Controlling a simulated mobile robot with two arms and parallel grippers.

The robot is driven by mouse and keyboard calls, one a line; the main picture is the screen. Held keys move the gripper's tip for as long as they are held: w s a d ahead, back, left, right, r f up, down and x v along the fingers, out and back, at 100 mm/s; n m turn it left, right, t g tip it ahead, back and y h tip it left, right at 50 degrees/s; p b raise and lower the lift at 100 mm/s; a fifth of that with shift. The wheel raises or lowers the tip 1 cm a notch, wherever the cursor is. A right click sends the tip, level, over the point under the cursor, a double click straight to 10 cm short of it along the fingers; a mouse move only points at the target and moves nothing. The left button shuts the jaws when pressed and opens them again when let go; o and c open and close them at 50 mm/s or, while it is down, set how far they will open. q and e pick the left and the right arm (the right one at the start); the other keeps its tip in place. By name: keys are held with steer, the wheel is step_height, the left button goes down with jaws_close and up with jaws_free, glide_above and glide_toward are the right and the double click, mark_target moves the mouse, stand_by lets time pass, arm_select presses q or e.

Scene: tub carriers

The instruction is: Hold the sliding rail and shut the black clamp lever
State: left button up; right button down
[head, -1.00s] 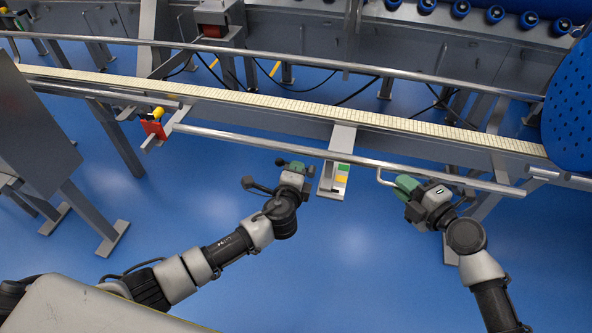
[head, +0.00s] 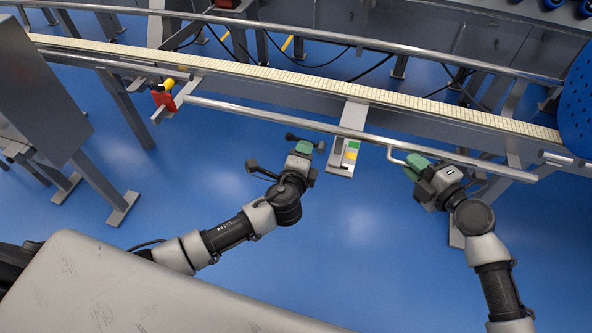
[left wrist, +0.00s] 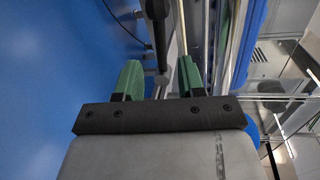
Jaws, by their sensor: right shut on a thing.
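The sliding rail (head: 260,117) is a long steel bar along the front of the conveyor. My right gripper (head: 412,163) is shut on it by a thin bent handle (head: 392,156) near its right part; the grip itself is partly hidden. The black clamp lever (head: 290,136) appears as a dark bar with a knobbed end, just left of a bracket with coloured labels. My left gripper (head: 303,149) is at the lever, with green fingers. In the left wrist view its fingers (left wrist: 160,82) are apart, and the black lever (left wrist: 158,40) shows between them; contact cannot be told.
The bracket (head: 342,167) with green, yellow and orange labels stands close right of my left gripper. A red block with a yellow knob (head: 163,98) is by the rail's left end. A blue perforated disc (head: 578,105) is at the right edge.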

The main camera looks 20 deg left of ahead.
arm_select(q)
steer(key=s+r, duration=0.1)
steer(key=s, duration=0.7)
steer(key=shift+s+d+r, duration=0.15)
steer(key=shift+s+r, duration=0.05)
steer(key=shift+r, duration=0.1)
arm_select(e)
steer(key=shift+s+f, duration=0.1)
steer(key=shift+f, duration=0.05)
steer(key=c, duration=1.1)
jaws_free()
steer(key=shift+d, duration=0.1)
steer(key=v, duration=1.2)
